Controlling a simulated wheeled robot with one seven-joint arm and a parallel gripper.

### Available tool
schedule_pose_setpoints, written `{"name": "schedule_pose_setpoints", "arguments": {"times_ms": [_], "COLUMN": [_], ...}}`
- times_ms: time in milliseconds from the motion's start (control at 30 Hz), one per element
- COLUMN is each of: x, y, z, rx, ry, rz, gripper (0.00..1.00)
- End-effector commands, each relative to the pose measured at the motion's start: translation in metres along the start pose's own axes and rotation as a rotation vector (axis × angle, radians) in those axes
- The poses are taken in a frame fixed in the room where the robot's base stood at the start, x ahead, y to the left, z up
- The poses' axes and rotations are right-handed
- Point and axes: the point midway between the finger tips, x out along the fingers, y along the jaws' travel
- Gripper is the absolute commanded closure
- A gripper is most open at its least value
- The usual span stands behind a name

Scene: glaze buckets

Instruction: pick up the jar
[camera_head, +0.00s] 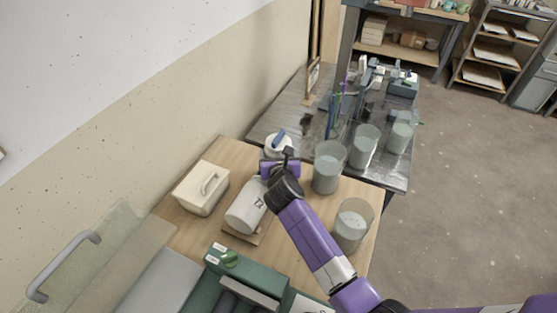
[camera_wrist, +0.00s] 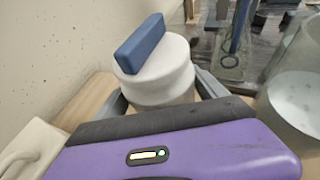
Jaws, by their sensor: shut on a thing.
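The jar (camera_head: 278,144) is white and round, with a blue bar-shaped handle on its top. It is at the far end of the wooden table, near the wall. In the wrist view the jar (camera_wrist: 165,80) is upright, or nearly so, between the fingers. My gripper (camera_head: 279,157) is shut on it, with one dark finger at each side; the gripper (camera_wrist: 163,92) also shows in the wrist view. The jar's lower part is hidden behind my gripper, so I cannot tell whether it touches the table.
Clear buckets (camera_head: 328,168) (camera_head: 351,226) stand to the right. A cluttered metal table (camera_head: 400,172) adjoins behind. The wall is close on the left.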

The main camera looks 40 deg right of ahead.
Motion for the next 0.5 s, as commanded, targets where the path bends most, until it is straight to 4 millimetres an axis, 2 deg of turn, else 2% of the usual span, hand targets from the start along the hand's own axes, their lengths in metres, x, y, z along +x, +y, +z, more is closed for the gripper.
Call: {"name": "schedule_pose_setpoints", "arguments": {"times_ms": [333,500], "x": [-0.001,-0.007], "y": [0.001,0.001], "z": [0.007,0.022], "rx": [0.002,0.003], "ry": [-0.009,-0.011], "rz": [0.002,0.002], "gripper": [0.83,0.83]}}
